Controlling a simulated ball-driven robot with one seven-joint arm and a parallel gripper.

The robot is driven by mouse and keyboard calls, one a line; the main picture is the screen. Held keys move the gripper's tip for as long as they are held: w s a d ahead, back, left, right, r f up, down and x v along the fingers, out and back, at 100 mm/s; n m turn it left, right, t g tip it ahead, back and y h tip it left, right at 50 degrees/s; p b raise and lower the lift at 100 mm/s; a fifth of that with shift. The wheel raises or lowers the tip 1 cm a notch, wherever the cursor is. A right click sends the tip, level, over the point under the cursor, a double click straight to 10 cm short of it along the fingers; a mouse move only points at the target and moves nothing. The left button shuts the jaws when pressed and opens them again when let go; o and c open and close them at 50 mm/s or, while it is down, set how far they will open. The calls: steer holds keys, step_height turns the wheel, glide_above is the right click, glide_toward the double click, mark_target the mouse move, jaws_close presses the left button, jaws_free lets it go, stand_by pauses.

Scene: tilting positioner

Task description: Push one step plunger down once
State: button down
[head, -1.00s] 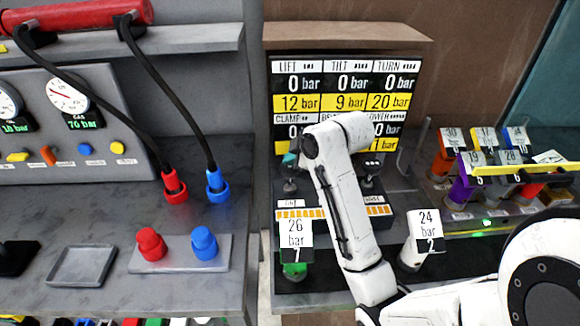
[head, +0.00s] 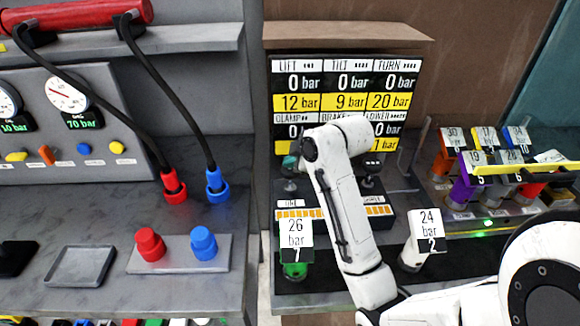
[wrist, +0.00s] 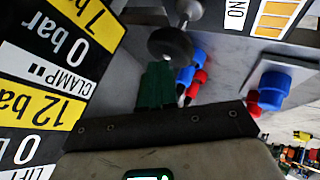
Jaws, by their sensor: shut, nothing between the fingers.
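A step plunger with a dark round knob (head: 290,186) stands at the left end of a control box (head: 388,222) with orange bars. In the wrist view, the knob (wrist: 170,46) on its metal stem lies at the tips of my gripper (wrist: 158,66). My gripper's teal fingers are shut and empty. In the head view, my gripper (head: 290,163) shows as a small teal patch just above the knob. I cannot tell whether they touch. A second dark knob (head: 370,184) shows at the right end, partly behind my arm.
A pressure display (head: 346,100) stands behind the box, partly covered by my arm. Tagged canisters (head: 296,268) and (head: 425,255) stand in front. A rack of coloured canisters (head: 490,185) is at right.

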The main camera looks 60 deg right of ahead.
steer(key=shift+f+b, duration=0.85)
steer(key=shift+f, duration=0.7)
stand_by(1.2)
steer(key=shift+r, duration=0.1)
steer(key=shift+r+p, duration=2.4)
steer(key=shift+r, duration=0.1)
step_height(320, 180, up, 5)
steer(key=p, duration=0.4)
